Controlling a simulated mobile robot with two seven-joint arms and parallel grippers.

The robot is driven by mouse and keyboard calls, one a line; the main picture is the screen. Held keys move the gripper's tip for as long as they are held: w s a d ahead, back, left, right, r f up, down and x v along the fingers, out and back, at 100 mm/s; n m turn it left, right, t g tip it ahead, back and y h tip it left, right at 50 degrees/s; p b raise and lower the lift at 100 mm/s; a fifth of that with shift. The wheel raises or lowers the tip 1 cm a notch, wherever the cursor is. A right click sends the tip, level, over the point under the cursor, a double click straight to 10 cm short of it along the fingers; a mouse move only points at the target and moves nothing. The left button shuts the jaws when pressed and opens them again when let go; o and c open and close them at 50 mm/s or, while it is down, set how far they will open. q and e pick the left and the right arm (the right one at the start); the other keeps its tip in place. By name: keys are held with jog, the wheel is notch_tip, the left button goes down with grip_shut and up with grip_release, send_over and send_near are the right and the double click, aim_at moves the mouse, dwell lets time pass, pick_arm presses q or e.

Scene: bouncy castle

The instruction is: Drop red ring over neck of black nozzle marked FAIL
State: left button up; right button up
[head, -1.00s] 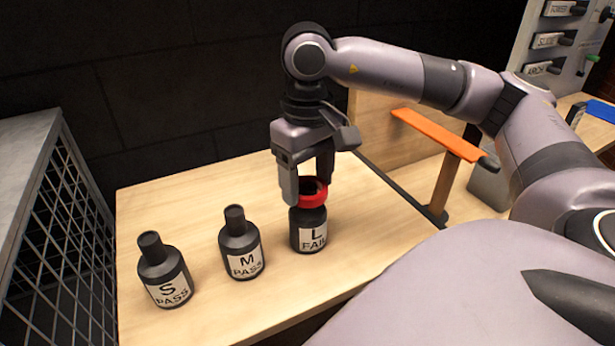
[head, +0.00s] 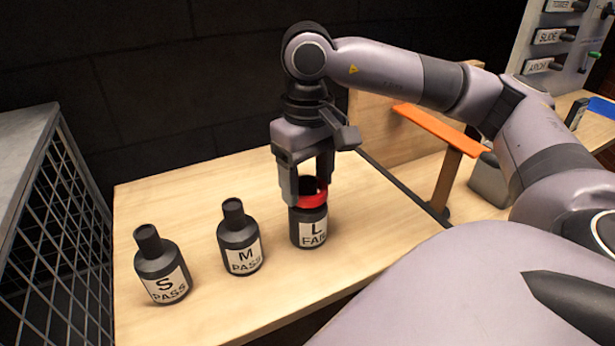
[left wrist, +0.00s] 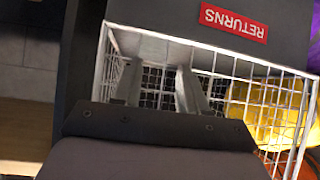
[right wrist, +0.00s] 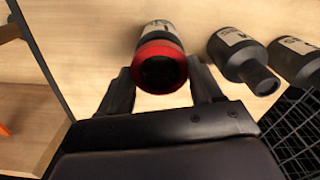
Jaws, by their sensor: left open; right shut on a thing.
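The black nozzle marked L FAIL (head: 309,231) stands upright on the wooden table. The red ring (head: 314,202) is around its neck, close to the shoulder; the dark neck shows through and above the ring. My right gripper (head: 308,196) points down with a finger on each side of the ring and is shut on it. In the right wrist view the ring (right wrist: 160,48) sits between the fingers, with a dark round shape inside it. My left gripper (left wrist: 158,82) is open and empty, in front of a white wire basket.
Black bottles marked M PASS (head: 241,243) and S PASS (head: 162,270) stand to the left. A wire cage (head: 60,235) borders the table's left side. An orange bar on a post (head: 440,130) stands to the right.

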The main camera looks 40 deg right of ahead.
jog(key=shift+f, duration=0.1)
dwell(0.6)
jog(key=o, duration=1.1)
notch_tip(320, 180, up, 7)
jog(key=shift+f, duration=0.15)
jog(key=shift+r, duration=0.3)
